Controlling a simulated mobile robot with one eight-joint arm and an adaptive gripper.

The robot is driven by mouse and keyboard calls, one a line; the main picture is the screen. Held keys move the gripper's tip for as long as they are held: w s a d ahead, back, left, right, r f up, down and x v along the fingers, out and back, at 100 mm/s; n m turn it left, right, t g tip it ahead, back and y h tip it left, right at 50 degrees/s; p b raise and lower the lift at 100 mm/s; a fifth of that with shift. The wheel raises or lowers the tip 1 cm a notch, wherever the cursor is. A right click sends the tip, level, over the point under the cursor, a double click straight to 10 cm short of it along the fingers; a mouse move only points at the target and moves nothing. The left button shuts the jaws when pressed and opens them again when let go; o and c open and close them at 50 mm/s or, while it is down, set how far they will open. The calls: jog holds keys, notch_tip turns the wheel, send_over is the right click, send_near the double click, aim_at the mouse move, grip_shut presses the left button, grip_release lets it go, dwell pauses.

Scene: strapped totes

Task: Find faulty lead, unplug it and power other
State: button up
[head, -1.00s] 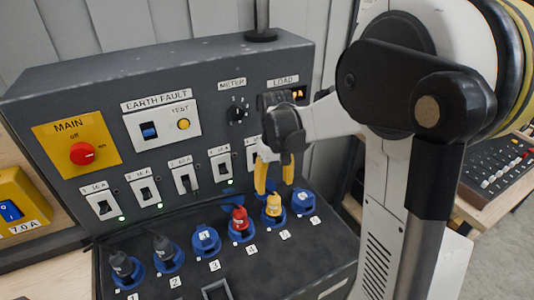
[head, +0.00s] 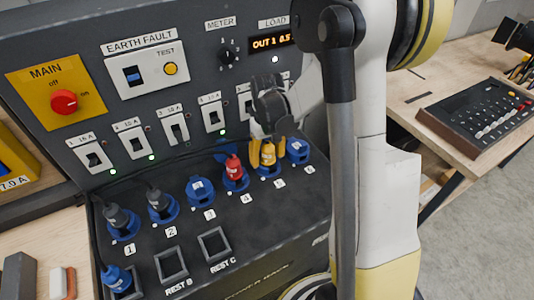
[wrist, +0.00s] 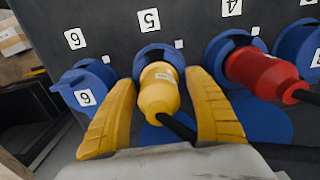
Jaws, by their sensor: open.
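My gripper (wrist: 160,115) is open, one yellow finger on each side of the yellow plug (wrist: 158,92) in socket 5. Gaps show between plug and fingers in the wrist view. In the head view the yellow plug (head: 268,154) is partly hidden by the fingers. A red plug (head: 234,168) is in socket 4. Dark plugs are in socket 1 (head: 117,216) and socket 2 (head: 157,200). Socket 3 (head: 201,190) and socket 6 (head: 299,149) have closed blue lids. Green lamps glow by breakers 1, 2 and 4.
A blue plug (head: 116,277) sits in a rest at the front left. Rest B (head: 172,264) and rest C (head: 214,243) are empty. The red main knob (head: 64,102) and earth fault unit (head: 147,70) are on the upright panel. A mixer (head: 478,112) lies on the right-hand table.

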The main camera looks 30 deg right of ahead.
jog(key=shift+c, duration=0.6)
grip_shut()
jog(key=shift+n+b, duration=0.35)
jog(key=shift+n, duration=1.15)
jog(key=shift+n, duration=0.6)
jog(key=shift+a+n+b, duration=0.1)
jog(key=shift+n+b, duration=0.25)
jog(key=shift+n, duration=0.55)
jog(key=n, duration=0.3)
jog(key=shift+b, duration=0.3)
